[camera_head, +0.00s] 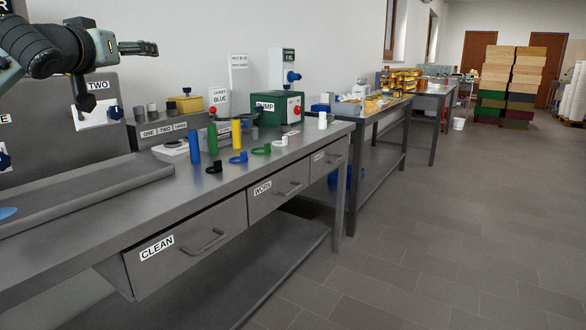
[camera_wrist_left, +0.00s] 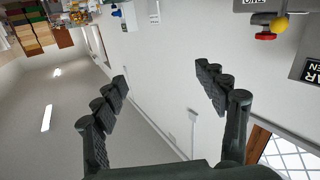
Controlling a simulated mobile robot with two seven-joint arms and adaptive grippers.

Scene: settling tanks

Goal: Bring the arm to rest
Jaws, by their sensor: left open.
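My left arm (camera_head: 45,48) comes in at the top left of the head view, raised above the workbench. Its left gripper (camera_head: 122,78) is open, its two fingers spread wide with nothing between them. In the wrist view the open fingers (camera_wrist_left: 162,76) frame only wall and ceiling. The gripper is apart from the bench and its objects, in front of the white wall and near the panel labelled TWO (camera_head: 97,84). My right gripper is in neither view.
The grey workbench (camera_head: 215,185) holds blue (camera_head: 195,146), green (camera_head: 213,138) and yellow (camera_head: 236,132) cylinders, dark and coloured rings, and a green pump box (camera_head: 278,108). Drawers include CLEAN (camera_head: 190,246) and WORK (camera_head: 275,190). The floor (camera_head: 450,230) at right is clear.

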